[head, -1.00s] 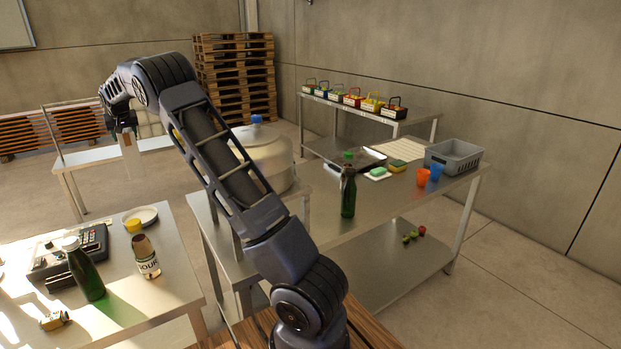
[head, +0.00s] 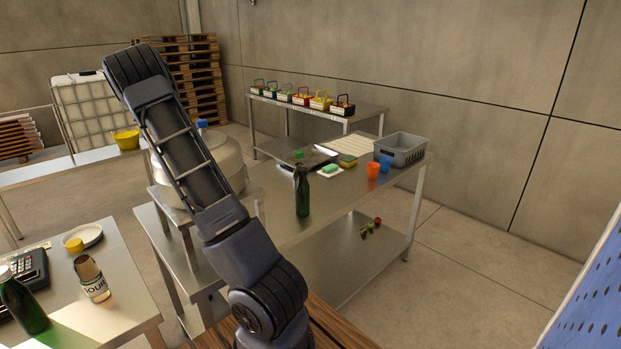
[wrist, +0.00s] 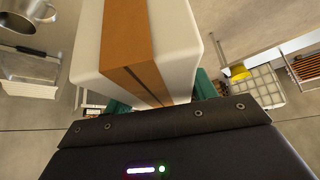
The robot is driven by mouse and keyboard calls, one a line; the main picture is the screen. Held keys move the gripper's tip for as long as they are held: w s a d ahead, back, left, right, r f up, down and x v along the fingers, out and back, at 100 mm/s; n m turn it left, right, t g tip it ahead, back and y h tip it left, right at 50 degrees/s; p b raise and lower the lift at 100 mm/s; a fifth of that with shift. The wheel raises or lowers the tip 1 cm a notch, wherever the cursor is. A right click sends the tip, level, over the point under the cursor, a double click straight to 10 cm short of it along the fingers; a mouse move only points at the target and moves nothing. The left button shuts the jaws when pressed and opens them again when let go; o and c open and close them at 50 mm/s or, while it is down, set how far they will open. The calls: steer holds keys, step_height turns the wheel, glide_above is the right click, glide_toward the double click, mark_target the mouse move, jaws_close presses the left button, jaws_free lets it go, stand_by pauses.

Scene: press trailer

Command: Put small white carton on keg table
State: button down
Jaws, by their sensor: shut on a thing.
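The small white carton (wrist: 175,40) with a brown-orange stripe fills the top middle of the wrist view. My gripper (wrist: 162,98) is shut on it, with a green finger at each side. In the head view, my gripper and the carton are out of sight, and only the upper arm links show. A round metal keg (head: 228,150) with a blue cap stands behind my arm, partly hidden by it. It rests on a raised metal stand (head: 166,194), which looks like the keg table. My arm hides part of the stand's top.
A long steel table (head: 330,200) holds a green bottle (head: 302,190), cups and a grey basket (head: 400,148). A nearer table (head: 130,290) at left holds a jar (head: 92,280) and another green bottle (head: 22,305). A blue panel (head: 595,290) stands at right. Open floor lies right of the steel table.

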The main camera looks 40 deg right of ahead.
steer(key=s+d+r+m+g+h, duration=0.1)
steer(key=s+d+m, duration=0.3)
steer(key=d, duration=0.8)
steer(key=s+d+r+m+g+h, duration=0.1)
steer(key=s+d, duration=0.4)
steer(key=d, duration=0.7)
steer(key=s+d+r+m+g+h, duration=0.1)
steer(key=s+d+m+g, duration=0.15)
steer(key=s+d, duration=0.75)
steer(key=s+d+r+m+g, duration=0.1)
steer(key=s+d+m, duration=0.3)
steer(key=s+d, duration=0.55)
step_height(320, 180, down, 20)
steer(key=w+d, duration=0.1)
steer(key=shift+d, duration=0.35)
steer(key=shift+w+f, duration=0.1)
steer(key=shift+f, duration=0.05)
steer(key=shift+c, duration=2.4)
jaws_free()
steer(key=shift+f, duration=0.15)
steer(key=v, duration=1.2)
